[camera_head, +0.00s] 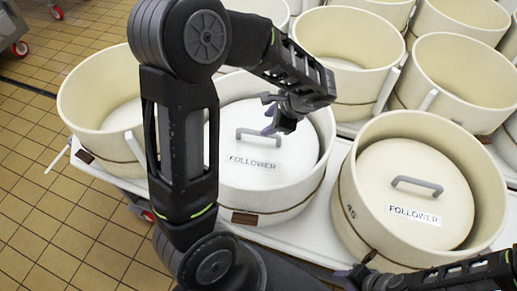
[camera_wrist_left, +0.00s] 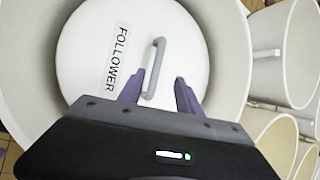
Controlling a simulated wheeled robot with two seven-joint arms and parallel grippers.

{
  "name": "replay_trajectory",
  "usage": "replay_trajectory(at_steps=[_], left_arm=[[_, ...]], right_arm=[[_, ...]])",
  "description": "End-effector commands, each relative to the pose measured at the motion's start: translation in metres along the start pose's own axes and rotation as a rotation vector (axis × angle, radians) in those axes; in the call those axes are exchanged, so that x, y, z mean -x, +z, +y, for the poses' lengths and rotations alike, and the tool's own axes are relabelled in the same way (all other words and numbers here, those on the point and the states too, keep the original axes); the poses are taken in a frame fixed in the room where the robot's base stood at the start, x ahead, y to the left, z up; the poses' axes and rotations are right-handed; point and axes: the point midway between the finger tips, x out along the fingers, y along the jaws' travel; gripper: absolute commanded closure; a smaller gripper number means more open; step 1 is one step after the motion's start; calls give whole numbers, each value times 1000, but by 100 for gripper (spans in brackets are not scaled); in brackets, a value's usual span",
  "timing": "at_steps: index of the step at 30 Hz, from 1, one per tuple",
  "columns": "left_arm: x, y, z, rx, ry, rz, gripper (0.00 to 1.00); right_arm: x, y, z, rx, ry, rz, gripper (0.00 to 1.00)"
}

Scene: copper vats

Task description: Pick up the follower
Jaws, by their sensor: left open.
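A round white follower (camera_head: 252,172) with a grey bar handle (camera_head: 258,137) lies inside a cream vat in the middle of the head view. It also shows in the left wrist view (camera_wrist_left: 95,48), with its handle (camera_wrist_left: 154,68) near my fingertips. My left gripper (camera_head: 273,115) is open above the handle; in the left wrist view the handle lies toward the gap between its fingers (camera_wrist_left: 158,85). I see no contact. A second follower (camera_head: 402,178) with a handle sits in the vat at right. My right gripper (camera_head: 358,275) shows at the bottom edge, its fingers unclear.
Cream vats stand close around, with an empty one (camera_head: 88,100) at left and others behind (camera_head: 462,85). The vat wall (camera_head: 232,203) surrounds the follower. The vats rest on a white table (camera_head: 290,238). Tiled floor (camera_head: 50,200) is free at left.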

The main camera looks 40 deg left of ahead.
Motion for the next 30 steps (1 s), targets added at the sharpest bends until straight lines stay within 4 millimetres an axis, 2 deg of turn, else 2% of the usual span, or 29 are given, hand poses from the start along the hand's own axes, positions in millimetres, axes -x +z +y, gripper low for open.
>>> replay_trajectory(at_steps=[1, 5, 17, 24, 30], left_arm=[[-14, -7, 5, 0, 0, 0, 58], [-23, -11, 8, 0, 0, 0, 58], [-23, -11, 8, 0, 0, 0, 58], [-45, -10, 8, -1, 2, -1, 58], [-48, -10, 7, 0, 0, 0, 58]], right_arm=[[-14, -1, 5, 1, -2, 2, 64], [-24, -2, 8, 3, -4, 4, 64], [-22, -2, 7, 4, -5, 5, 64], [-22, -2, 7, 4, -4, 5, 64], [-22, -2, 7, 4, -4, 5, 64]])
